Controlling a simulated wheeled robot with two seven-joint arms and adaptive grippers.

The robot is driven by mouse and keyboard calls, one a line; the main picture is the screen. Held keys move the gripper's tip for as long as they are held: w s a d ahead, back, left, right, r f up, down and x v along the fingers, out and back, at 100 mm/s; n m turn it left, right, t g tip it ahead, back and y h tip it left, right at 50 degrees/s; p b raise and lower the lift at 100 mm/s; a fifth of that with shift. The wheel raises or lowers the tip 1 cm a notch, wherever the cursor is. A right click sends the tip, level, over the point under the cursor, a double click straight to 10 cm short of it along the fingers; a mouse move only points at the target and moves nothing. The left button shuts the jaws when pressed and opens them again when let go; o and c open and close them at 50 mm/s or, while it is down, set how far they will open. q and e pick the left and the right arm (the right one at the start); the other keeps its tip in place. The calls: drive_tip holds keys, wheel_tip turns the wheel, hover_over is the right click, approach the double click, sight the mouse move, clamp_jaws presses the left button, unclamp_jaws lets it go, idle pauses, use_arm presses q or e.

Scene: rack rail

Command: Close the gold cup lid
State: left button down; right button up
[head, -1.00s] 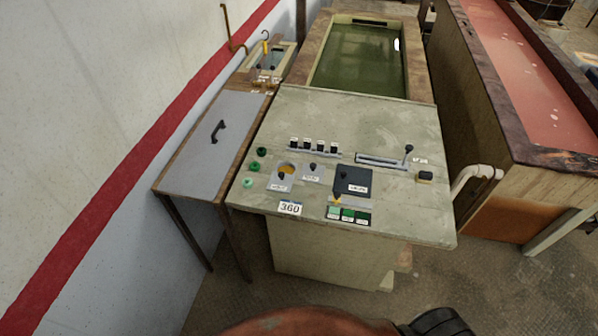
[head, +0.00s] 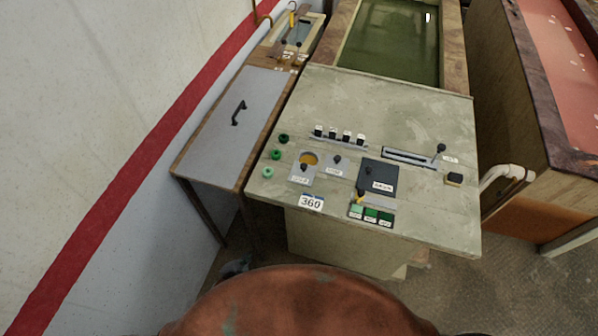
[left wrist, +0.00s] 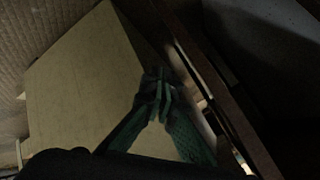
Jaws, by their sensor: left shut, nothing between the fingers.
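The gold cup (head: 310,157) is a round gold recess near the left part of the pale control panel (head: 400,115). A grey lid plate (head: 301,174) with a black knob and a label lies at its front edge, leaving much of the gold showing. My left gripper shows only as a small dark shape (head: 235,268) low in the head view, below the panel's front left corner. In the left wrist view its greenish fingers (left wrist: 160,92) are together and empty, in front of a pale flat surface. My right gripper is not in view.
A grey-topped side table (head: 235,110) with a black handle stands between the panel and the wall. Green buttons (head: 277,155), black switches (head: 340,136), a dark square plate (head: 379,177) and a slider lever (head: 439,150) crowd the panel. A white pipe (head: 510,172) is at its right.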

sight(302, 169)
use_arm(q)
drive_tip(key=w+d+r+m+t+h+p, duration=0.1)
drive_tip(key=w+d+r+m+t+h, duration=0.3)
drive_tip(key=r, duration=0.8)
drive_tip(key=w+d+r+m, duration=0.1)
drive_tip(key=d+r+m, duration=0.35)
drive_tip(key=r, duration=0.75)
drive_tip(key=w+d+r+m+t+h+p, duration=0.1)
drive_tip(key=w+d+r+m, duration=0.1)
drive_tip(key=d+r, duration=0.75)
drive_tip(key=w+d, duration=0.1)
drive_tip(key=w, duration=0.3)
drive_tip(key=w+d, duration=0.1)
drive_tip(key=w, duration=0.2)
drive_tip(key=w+d, duration=0.1)
drive_tip(key=w, duration=0.3)
drive_tip(key=shift+w+d+r, duration=0.2)
drive_tip(key=shift+w+r, duration=0.1)
